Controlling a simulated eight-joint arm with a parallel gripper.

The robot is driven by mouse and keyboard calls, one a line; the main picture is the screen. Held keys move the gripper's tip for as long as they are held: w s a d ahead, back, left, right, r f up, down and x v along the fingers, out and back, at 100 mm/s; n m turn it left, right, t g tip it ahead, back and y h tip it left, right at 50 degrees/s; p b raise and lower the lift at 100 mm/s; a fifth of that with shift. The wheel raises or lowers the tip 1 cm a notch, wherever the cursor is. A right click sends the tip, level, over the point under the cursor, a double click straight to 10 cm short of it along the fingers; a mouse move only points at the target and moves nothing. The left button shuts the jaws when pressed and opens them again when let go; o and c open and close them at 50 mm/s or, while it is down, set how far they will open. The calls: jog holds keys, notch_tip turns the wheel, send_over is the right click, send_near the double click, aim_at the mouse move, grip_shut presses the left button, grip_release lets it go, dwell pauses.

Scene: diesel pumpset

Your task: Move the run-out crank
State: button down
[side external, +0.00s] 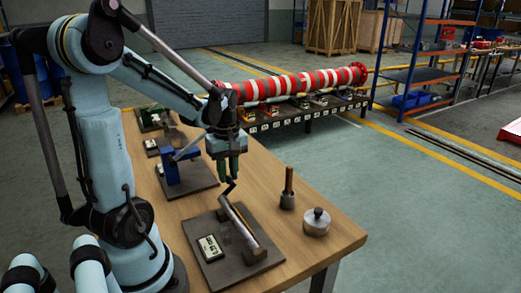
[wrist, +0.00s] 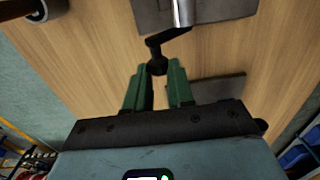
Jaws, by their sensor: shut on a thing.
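The crank is a black stepped arm at the upper end of a silver cylinder (side external: 241,224), which slants up from a dark base plate (side external: 212,268). The crank (side external: 229,187) shows just below my gripper (side external: 228,178) in the side view. In the wrist view the crank (wrist: 155,46) runs from the silver cylinder (wrist: 181,12) to a round black end between my green fingers. My gripper (wrist: 158,72) is shut on that end. The finger contact is partly hidden in the side view.
A small labelled box (side external: 210,247) stands on the plate beside the cylinder. A round metal weight with a knob (side external: 316,222) and a wooden-handled tool (side external: 288,188) stand to the right. A blue fixture (side external: 187,168) is behind. The table's front right corner is clear.

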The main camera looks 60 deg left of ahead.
jog(key=shift+s+r+t, duration=0.15)
jog(key=shift+s+t, duration=0.5)
jog(key=shift+t, duration=0.6)
jog(key=shift+s+r+t, duration=0.2)
jog(key=shift+s+t, duration=0.45)
jog(key=shift+t, duration=0.55)
jog(key=shift+s+r+t, duration=0.15)
jog(key=shift+s+t, duration=0.5)
jog(key=shift+t, duration=0.6)
jog(key=c, duration=1)
grip_release()
jog(key=shift+w, duration=0.1)
